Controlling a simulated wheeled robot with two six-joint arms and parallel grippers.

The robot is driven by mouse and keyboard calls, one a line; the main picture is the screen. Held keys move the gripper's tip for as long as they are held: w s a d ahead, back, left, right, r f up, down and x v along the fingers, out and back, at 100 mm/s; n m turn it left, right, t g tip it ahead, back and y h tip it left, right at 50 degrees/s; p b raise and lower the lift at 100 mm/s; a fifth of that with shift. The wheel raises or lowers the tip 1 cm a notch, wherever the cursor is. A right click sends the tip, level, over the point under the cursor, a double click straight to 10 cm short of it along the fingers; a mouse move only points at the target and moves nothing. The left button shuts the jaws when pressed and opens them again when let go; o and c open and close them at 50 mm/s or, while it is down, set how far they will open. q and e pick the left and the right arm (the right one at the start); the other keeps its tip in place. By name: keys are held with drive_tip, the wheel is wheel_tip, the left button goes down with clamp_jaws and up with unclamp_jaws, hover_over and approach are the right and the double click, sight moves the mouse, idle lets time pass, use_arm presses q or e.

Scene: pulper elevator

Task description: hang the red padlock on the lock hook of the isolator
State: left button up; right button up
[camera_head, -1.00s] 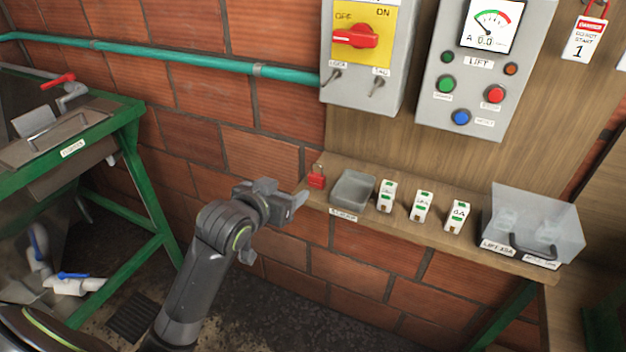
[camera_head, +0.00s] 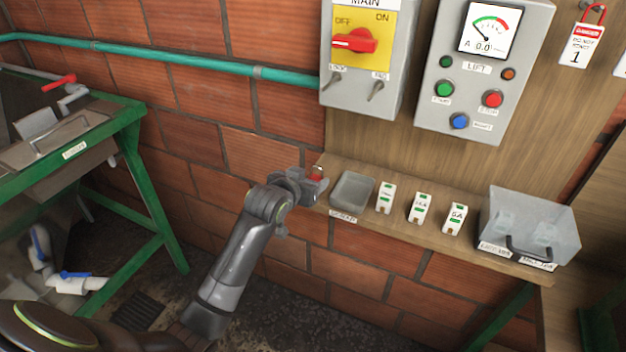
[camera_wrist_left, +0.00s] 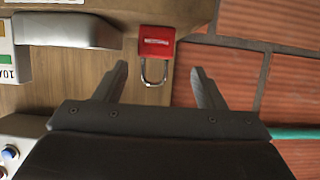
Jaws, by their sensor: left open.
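The red padlock (camera_head: 316,172) stands at the left end of the wooden shelf, partly hidden behind my left gripper (camera_head: 318,186). In the left wrist view the padlock (camera_wrist_left: 155,42) shows a red body with its metal shackle pointing toward the gripper. The two fingers of my left gripper (camera_wrist_left: 162,80) are spread apart, with the shackle near the gap between their tips and nothing held. The isolator (camera_head: 362,60) is the grey box with a red handle on a yellow plate. Its lock hook (camera_head: 334,78) is at the lower left of its front. My right gripper is out of view.
A grey tray (camera_head: 352,192) sits on the shelf (camera_head: 400,222) just right of the padlock, then several white breakers and a clear-covered box (camera_head: 530,228). The lift panel (camera_head: 482,75) hangs above. A teal pipe (camera_head: 200,60) meets the isolator's left side.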

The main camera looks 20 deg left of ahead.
sight(317, 176)
use_arm(q)
drive_tip(key=shift+s+d+f+p+x, duration=0.15)
drive_tip(key=shift+p+x, duration=0.1)
drive_tip(key=shift+x, duration=0.65)
drive_tip(key=shift+f+p+x, duration=0.2)
drive_tip(key=shift+x, duration=0.65)
drive_tip(key=shift+s+d+f+p+x, duration=0.15)
drive_tip(key=shift+p+x, duration=0.1)
drive_tip(key=shift+x, duration=0.65)
drive_tip(key=shift+c, duration=0.2)
drive_tip(key=c, duration=1.1)
wheel_tip(317, 176, up, 10)
drive_tip(key=shift+r+b, duration=0.1)
drive_tip(key=shift+b, duration=0.75)
drive_tip(key=s+d+r, duration=0.2)
drive_tip(key=s+r, duration=0.1)
drive_tip(key=s, duration=0.2)
drive_tip(key=s+d+r, duration=0.2)
drive_tip(key=s+r, duration=0.1)
drive_tip(key=s, duration=0.3)
drive_tip(key=s+d+r, duration=0.2)
drive_tip(key=s+r, duration=0.1)
drive_tip(key=s, duration=0.2)
drive_tip(key=shift+s+d, duration=0.25)
drive_tip(key=shift+s, duration=0.15)
